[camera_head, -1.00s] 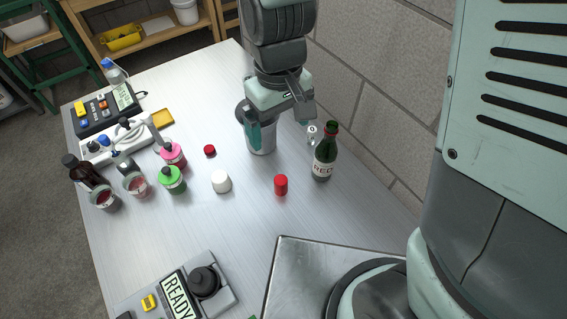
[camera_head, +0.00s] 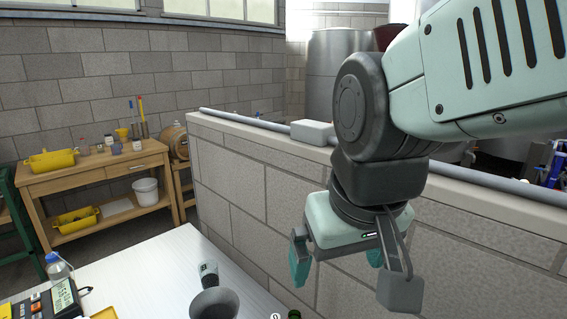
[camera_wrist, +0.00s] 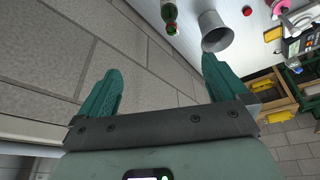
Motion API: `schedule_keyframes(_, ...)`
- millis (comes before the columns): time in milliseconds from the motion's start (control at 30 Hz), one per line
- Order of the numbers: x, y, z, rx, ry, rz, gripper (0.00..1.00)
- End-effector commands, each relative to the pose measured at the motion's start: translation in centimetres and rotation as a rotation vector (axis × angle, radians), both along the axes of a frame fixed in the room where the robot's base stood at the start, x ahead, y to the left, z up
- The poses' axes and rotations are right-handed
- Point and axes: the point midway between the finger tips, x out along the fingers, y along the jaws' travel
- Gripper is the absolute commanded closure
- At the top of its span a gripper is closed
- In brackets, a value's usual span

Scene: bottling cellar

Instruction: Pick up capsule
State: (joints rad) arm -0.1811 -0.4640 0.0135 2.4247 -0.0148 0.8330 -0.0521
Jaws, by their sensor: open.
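My gripper (camera_head: 337,270) is raised in front of the block wall, above and beyond the table, with nothing between its jaws. Its two teal fingers stand wide apart in the wrist view (camera_wrist: 160,66). I cannot make out the capsule for certain now. A small red piece (camera_wrist: 247,11) lies on the table at the top of the wrist view, but I cannot tell whether it is the capsule or a red cap. The green bottle (camera_wrist: 169,14) stands beyond the fingers. Most of the tabletop is out of the head view.
The low block wall (camera_head: 240,190) runs close beside the table. A wooden bench (camera_head: 110,180) with yellow bins stands at the left.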

Motion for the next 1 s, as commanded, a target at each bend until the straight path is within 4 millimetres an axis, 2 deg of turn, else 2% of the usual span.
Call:
schedule_keyframes(33, -1.0, -1.2, 1.0, 0.012, -0.04, -0.051, 0.0)
schedule_keyframes(100, -2.3, -2.4, 1.9, 0.025, -0.077, -0.108, 0.0)
schedule_keyframes(300, -4.5, -4.1, 3.0, 0.045, -0.135, -0.197, 0.0)
schedule_keyframes(433, -4.8, -4.3, 3.0, 0.047, -0.142, -0.211, 0.0)
schedule_keyframes(600, -4.8, -4.3, 3.0, 0.047, -0.142, -0.208, 0.26)
schedule_keyframes(667, -4.8, -4.3, 3.0, 0.047, -0.142, -0.208, 0.31)
schedule_keyframes(900, -4.8, -4.2, 3.0, 0.048, -0.139, -0.207, 0.31)
schedule_keyframes(1000, -4.6, -4.0, 2.4, 0.054, -0.102, -0.203, 0.31)
